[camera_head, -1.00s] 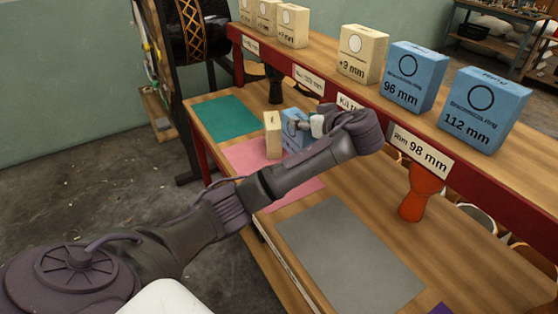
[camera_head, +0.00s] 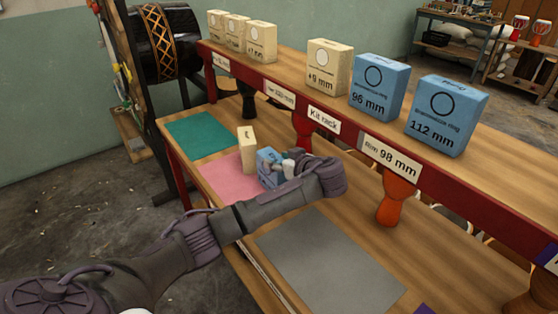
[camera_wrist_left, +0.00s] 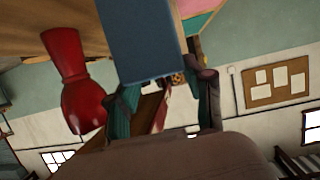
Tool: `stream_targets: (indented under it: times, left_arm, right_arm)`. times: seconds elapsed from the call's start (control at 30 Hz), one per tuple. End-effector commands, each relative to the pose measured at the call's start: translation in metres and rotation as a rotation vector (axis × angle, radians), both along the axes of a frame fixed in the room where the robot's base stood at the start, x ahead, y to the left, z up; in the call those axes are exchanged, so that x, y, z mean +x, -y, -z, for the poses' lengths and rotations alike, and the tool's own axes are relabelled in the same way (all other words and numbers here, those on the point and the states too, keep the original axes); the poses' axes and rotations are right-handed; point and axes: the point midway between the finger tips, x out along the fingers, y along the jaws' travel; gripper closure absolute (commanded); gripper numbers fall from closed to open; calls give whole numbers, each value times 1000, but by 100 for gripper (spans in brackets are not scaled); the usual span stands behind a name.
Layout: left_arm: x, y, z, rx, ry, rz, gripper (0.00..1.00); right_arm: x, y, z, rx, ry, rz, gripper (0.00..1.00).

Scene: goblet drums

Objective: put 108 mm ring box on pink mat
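A blue box (camera_head: 266,158), its label not readable here, is at the right part of the pink mat (camera_head: 222,180). My left gripper (camera_head: 284,170) is around it from the near right side and hides part of it. In the left wrist view the blue box (camera_wrist_left: 142,42) fills the space between the fingers (camera_wrist_left: 165,95), which appear shut on it. Whether the box's base touches the mat is hidden. A cream box (camera_head: 247,150) stands upright just behind it, at the mat's back edge. My right gripper is not in view.
A raised rack (camera_head: 322,119) runs along the right, with blue 96 mm (camera_head: 378,88) and 112 mm (camera_head: 446,115) boxes and several cream boxes on it. A teal mat (camera_head: 200,134) and a bare grey mat (camera_head: 330,262) lie on the table. A red drum (camera_wrist_left: 72,80) is near the gripper.

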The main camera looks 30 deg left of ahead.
Motion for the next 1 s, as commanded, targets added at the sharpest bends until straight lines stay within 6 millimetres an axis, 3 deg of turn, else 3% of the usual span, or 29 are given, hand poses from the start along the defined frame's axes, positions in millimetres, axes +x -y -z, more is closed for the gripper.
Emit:
stream_targets:
  times: [0.03, 0.13, 0.53, 1.0]
  left_arm:
    - [0, 0, 0, -1, -1, 0, 39]
    - [0, 0, 0, -1, -1, 0, 23]
    - [-1, 4, -3, -2, -1, 2, 23]
    - [-36, 82, -37, -5, -1, 4, 23]
  right_arm:
    - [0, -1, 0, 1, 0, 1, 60]
    - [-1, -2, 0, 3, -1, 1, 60]
    - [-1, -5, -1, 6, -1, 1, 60]
    - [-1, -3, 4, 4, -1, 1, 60]
